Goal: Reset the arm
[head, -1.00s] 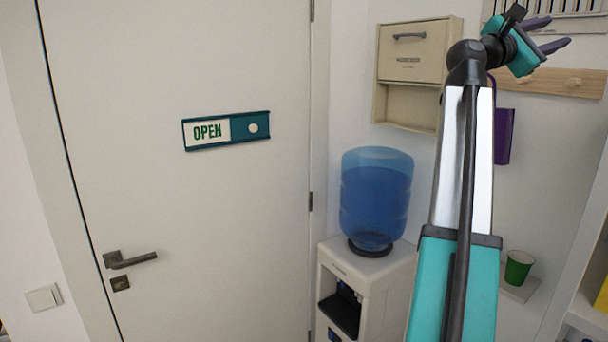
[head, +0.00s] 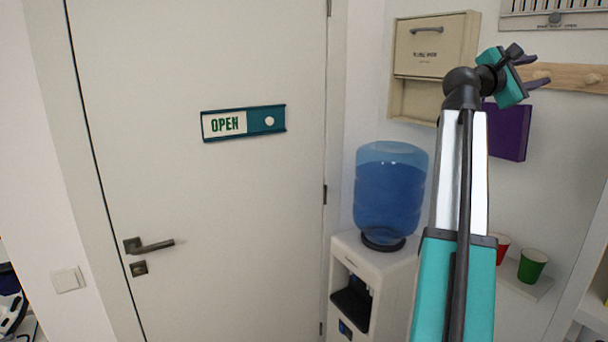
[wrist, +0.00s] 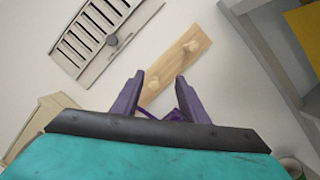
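My arm reaches up on the right of the head view. My gripper (head: 532,70) is at its far end, in front of the wall near the wooden peg rail. In the wrist view, the two purple fingers of my gripper (wrist: 160,77) stand well apart. No object is held between their tips. The wooden peg rail (wrist: 204,47) shows beyond the fingers. A strip of a purple thing shows low between the finger bases, mostly hidden.
A white door (head: 230,220) with an OPEN sign (head: 266,121) stands left. A water dispenser (head: 390,268) with a blue bottle (head: 390,200) stands beside my arm. A beige wall box (head: 430,50), purple panel (head: 512,132), red cup (head: 502,246) and green cup (head: 532,265) are near it.

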